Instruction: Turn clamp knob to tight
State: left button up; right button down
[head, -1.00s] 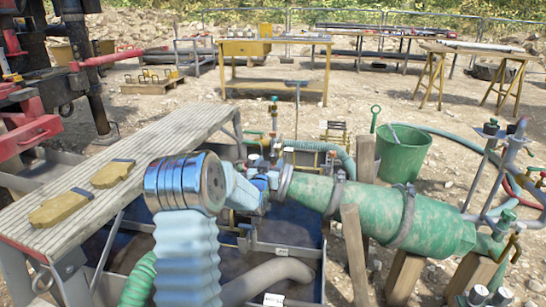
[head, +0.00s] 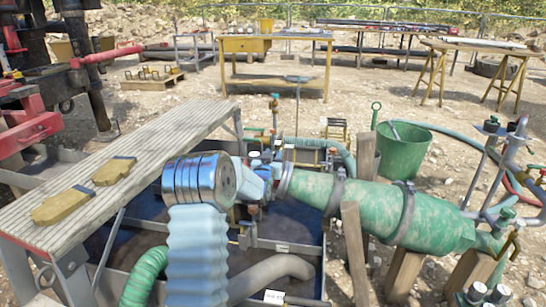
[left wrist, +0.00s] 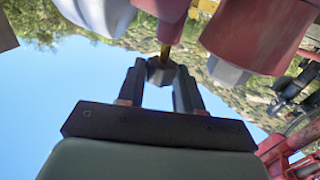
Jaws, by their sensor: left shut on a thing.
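The clamp knob (left wrist: 160,71) is a small dark faceted piece on a brass-coloured stem in the left wrist view. My left gripper (left wrist: 158,85) has its two dark fingers on either side of the knob, shut on it. In the head view my left gripper (head: 268,171) is at the narrow end of the green cone-shaped pipe (head: 372,207), among the fittings. There the knob is hidden by my arm and the fittings. How far the knob is turned cannot be told. My right gripper is not in view.
A ribbed bench (head: 125,160) with two yellow gloves (head: 62,206) is at the left. The tank with hoses lies below my arm. Wooden posts (head: 354,252) stand by the green pipe. A green bucket (head: 402,150) and a yellow table (head: 275,40) are behind.

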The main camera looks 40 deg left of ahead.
pick_arm(q)
jog(key=shift+s+a+f+m+h+b, duration=0.1)
jog(key=shift+a+f+m+h+b, duration=0.3)
jog(key=shift+b, duration=0.8)
jog(key=shift+d+r+m+t+h+b, duration=0.15)
jog(key=shift+m+t+h+b, duration=0.25)
jog(key=shift+h, duration=0.2)
jog(key=m+h+p, duration=0.1)
jog(key=h, duration=0.1)
jog(key=r+m+t+h+p, duration=0.1)
jog(key=m+h+p, duration=0.1)
jog(key=shift+h, duration=0.4)
jog(key=shift+a+f+m+h+p, duration=0.2)
jog(key=shift+m+h+p, duration=0.5)
jog(key=shift+h+p, duration=0.3)
jog(key=o, duration=1)
jog(key=shift+o, duration=0.2)
